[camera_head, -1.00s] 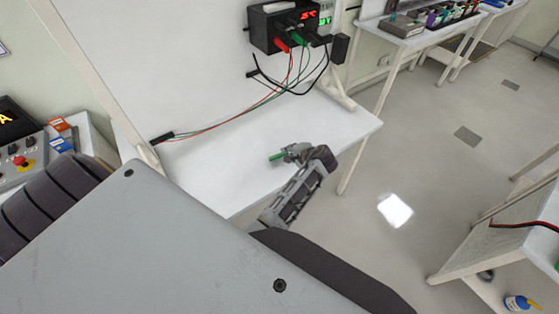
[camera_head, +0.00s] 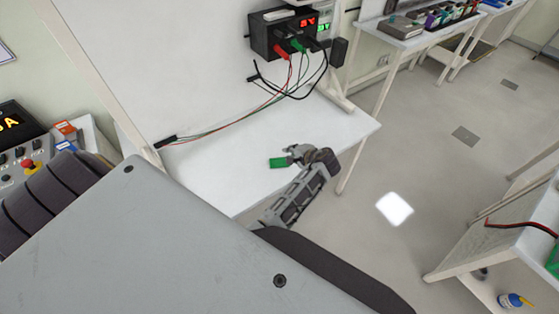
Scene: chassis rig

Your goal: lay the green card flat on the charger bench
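The green card (camera_head: 278,162) shows its broad face over the white top of the charger bench (camera_head: 225,160), near the bench's front right part. My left gripper (camera_head: 291,158) is at the card's right end and appears shut on it. Whether the card touches the bench top or is held just above it cannot be told from this view. My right gripper is not in view.
A black charger box (camera_head: 283,35) with red and green leads hangs at the back of the bench; loose leads run left to a black clip (camera_head: 165,141). A control panel (camera_head: 22,150) stands at left. The bench top left of the card is clear.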

